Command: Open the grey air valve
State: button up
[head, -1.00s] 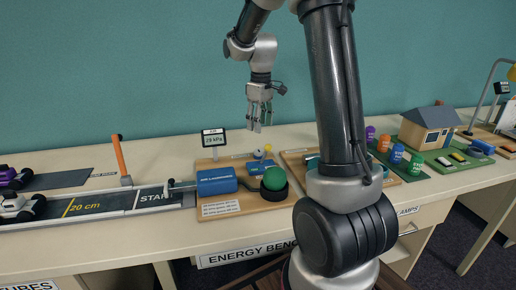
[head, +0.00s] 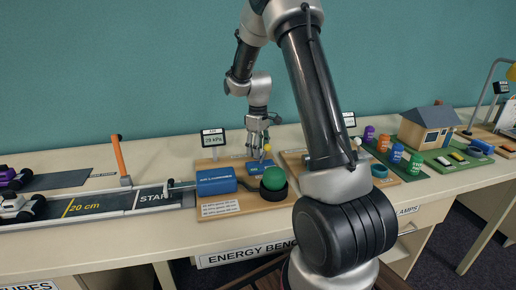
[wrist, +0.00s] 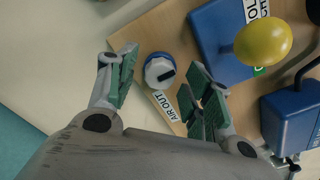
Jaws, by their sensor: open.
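The air valve (wrist: 157,68) is a small round grey-white knob with a blue edge and a dark bar across its top. It sits on the wooden board (wrist: 150,32) beside an "AIR OUT" label (wrist: 168,106). My gripper (wrist: 161,78) is open, and in the wrist view the valve shows between its two green-padded fingers, with no clear contact. In the head view my gripper (head: 257,152) points down over the back of the board, and I cannot make out the valve there.
A yellow ball (wrist: 263,43) over a blue block (wrist: 212,38) stands close to the right finger. The blue air chamber (head: 216,181), green ball (head: 274,178) and a pressure display (head: 213,137) are nearby.

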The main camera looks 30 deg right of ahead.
jog(key=c, duration=1.1)
jog(key=shift+o, duration=0.2)
jog(key=shift+n, duration=0.3)
jog(key=n, duration=0.3)
jog(key=shift+n, duration=0.3)
jog(key=n, duration=0.4)
jog(key=shift+n, duration=0.3)
jog(key=n, duration=0.4)
jog(key=shift+n, duration=2.5)
